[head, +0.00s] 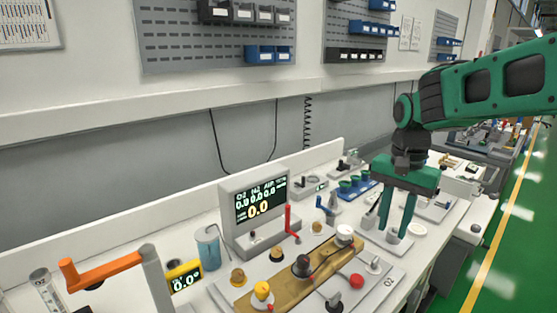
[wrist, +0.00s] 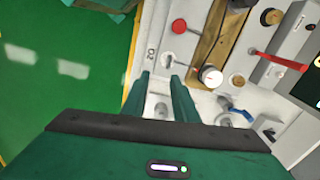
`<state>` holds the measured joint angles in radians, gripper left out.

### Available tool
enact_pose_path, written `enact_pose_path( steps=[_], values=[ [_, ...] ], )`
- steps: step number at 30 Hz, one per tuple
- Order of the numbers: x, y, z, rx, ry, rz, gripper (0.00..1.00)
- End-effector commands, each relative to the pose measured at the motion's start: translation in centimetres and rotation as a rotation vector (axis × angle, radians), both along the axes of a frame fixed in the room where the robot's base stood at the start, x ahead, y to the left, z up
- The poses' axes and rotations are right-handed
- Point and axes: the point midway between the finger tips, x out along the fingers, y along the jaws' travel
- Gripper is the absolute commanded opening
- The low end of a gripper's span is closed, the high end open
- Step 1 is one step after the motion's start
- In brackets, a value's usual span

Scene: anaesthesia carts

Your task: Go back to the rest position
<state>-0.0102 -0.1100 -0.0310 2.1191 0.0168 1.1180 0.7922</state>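My gripper (head: 398,215) is a green parallel gripper at the end of my green and black arm, pointing down over the right part of the white bench. Its two fingers are spread a little apart, with a gap and no object visible between them. In the wrist view the fingers (wrist: 162,80) also stand apart, above a light panel. They are to the right of the white knob (head: 344,232) on the wooden strip. I cannot tell how high the fingertips are above the panel behind them.
A display unit (head: 256,212), a red lever (head: 290,218), a blue lever (head: 326,207) and a red knob (head: 356,281) stand on the bench. An orange-handled post (head: 105,270) is at front left. Blue bins (head: 268,54) hang on the wall. The green floor (head: 490,260) at right is clear.

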Motion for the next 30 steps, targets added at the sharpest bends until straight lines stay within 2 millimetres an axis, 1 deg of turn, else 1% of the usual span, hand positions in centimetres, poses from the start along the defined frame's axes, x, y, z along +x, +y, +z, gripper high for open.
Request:
enact_pose_path(
  steps=[1,2,5,6,8,9,11,12,16,18,21,24,30],
  values=[
    [-1.4,-1.2,-0.1,-0.002,-0.002,0.007,0.27],
    [-2.3,-1.9,-0.2,-0.004,-0.002,0.016,0.27],
    [-5.9,-4.5,-0.8,-0.007,-0.001,0.057,0.27],
    [-7.5,-5.5,-1.1,-0.008,-0.001,0.076,0.27],
    [-9.8,-6.7,-1.7,-0.007,0.001,0.104,0.27],
    [-11.4,-7.4,-2.1,-0.006,0.001,0.122,0.27],
    [-13.7,-8.3,-2.8,-0.004,0.004,0.150,0.27],
    [-15.2,-8.8,-3.3,-0.001,0.004,0.169,0.27],
    [-19.0,-9.6,-4.7,0.007,0.005,0.221,0.27],
    [-20.4,-9.9,-5.3,0.010,0.005,0.241,0.27],
    [-21.5,-10.1,-5.8,0.014,0.005,0.262,0.27],
    [-22.0,-10.2,-6.0,0.016,0.005,0.271,0.27],
    [-22.0,-10.2,-6.0,0.015,0.005,0.272,0.27]
  ],
)
